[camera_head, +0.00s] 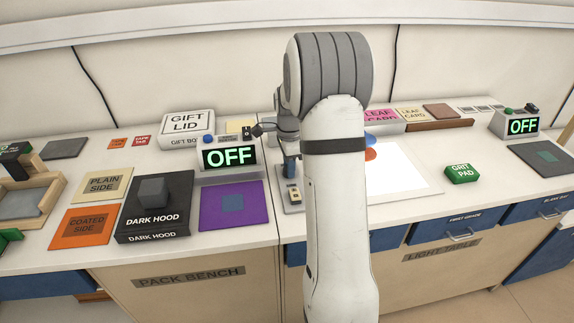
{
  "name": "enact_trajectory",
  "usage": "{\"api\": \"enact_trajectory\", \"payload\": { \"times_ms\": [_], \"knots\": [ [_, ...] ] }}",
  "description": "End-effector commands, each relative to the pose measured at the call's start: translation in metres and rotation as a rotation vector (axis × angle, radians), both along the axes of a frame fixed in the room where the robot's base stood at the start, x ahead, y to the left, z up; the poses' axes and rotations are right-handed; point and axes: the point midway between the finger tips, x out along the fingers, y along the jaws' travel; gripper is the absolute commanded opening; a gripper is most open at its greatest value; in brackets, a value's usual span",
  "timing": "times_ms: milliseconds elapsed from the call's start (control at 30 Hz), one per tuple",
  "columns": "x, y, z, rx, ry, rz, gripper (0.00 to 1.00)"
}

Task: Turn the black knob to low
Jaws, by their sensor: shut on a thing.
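The black knob (247,131) with a small white mark stands at the top right of a grey control box (203,174). The box's display (230,157) reads OFF in green. My gripper (257,130) reaches in from the right at the knob's height and is shut on the black knob. The fingertips are small and dark here, and the knob's lower part is partly hidden. No low marking can be read at this size.
A blue button (208,139) is on the same box. A gift lid box (187,123) stands behind it, and a dark hood (155,212) to its left. A blue-posted device (292,195) stands below my wrist. Another OFF box (522,127) is far right.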

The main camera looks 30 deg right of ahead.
Motion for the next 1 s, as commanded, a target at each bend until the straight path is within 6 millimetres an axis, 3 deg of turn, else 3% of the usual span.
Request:
{"api": "enact_trajectory", "payload": {
  "times_ms": [167,200,467,767,1000],
  "knots": [
    [0.002,0.003,0.0,0.003,-0.006,0.002,0.09],
    [0.002,0.003,0.0,0.003,-0.006,0.002,0.32],
    [0.002,0.001,0.0,0.001,-0.004,0.002,0.53],
    [0.001,0.001,0.005,0.0,-0.004,0.002,0.53],
    [0.003,0.0,0.043,-0.002,-0.008,0.002,0.53]
  ]
}}
